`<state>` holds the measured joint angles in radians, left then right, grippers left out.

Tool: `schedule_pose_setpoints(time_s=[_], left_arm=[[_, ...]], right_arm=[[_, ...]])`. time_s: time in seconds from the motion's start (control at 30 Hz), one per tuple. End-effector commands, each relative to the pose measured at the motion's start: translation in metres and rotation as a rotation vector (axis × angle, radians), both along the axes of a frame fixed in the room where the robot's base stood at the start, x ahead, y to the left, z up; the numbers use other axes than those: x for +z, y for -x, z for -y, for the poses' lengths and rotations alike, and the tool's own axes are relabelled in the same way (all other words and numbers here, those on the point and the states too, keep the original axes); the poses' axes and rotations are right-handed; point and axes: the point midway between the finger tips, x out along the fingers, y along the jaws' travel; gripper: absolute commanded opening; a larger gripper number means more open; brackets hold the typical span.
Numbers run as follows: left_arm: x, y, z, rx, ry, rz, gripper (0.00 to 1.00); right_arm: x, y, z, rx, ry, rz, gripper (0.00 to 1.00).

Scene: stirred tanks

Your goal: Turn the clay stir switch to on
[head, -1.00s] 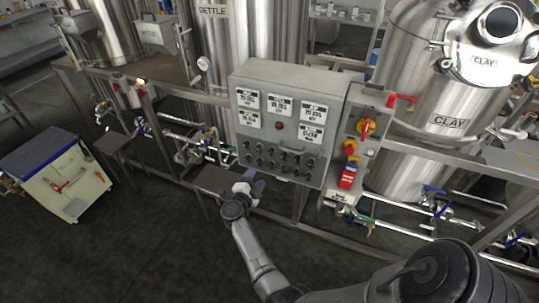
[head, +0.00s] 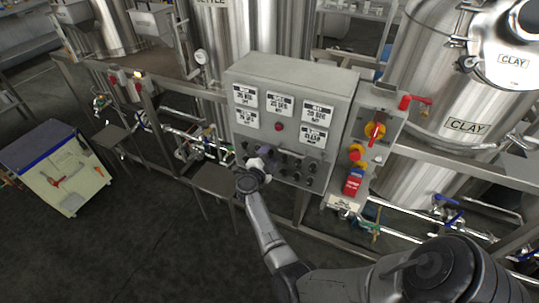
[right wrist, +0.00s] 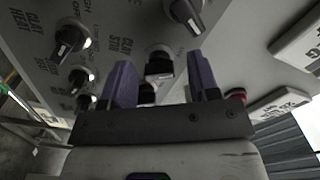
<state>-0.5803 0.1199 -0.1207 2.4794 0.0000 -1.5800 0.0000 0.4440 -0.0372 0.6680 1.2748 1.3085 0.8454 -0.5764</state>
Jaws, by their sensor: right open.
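The grey control panel (head: 295,100) stands in front of the tanks, with rows of black knobs on its lower part. My right gripper (head: 268,158) is at these knobs, on their left side. In the right wrist view my right gripper (right wrist: 161,82) is open, with its two purple fingers apart. The black knob (right wrist: 159,66) beside the "CLAY STIR" label shows in the gap between the fingers; I cannot tell whether they touch it. Its pointer direction is not clear. In the head view my gripper and wrist hide part of the knobs. My left gripper is not in view.
The "CLAY HEAT" knob (right wrist: 69,40) and other knobs sit close around the fingers. The clay tank (head: 440,100) stands behind at right. A white cart (head: 60,165) is at left, with open floor before it.

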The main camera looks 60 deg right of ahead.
Motion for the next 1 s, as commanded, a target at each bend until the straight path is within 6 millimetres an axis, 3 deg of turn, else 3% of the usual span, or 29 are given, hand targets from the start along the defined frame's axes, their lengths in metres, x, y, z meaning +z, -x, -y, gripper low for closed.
schedule_pose_setpoints(time_s=[0.37,0.87,1.0], left_arm=[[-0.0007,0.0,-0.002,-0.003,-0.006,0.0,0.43],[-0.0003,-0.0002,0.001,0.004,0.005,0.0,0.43],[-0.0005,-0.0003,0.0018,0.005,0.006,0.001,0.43]], right_arm=[[0.0002,0.0002,0.0015,-0.001,0.0,0.0,0.55],[-0.0001,0.0001,0.0013,0.0,0.0,0.0,0.07],[-0.0003,0.0002,0.0012,0.0,-0.001,0.005,0.06]])
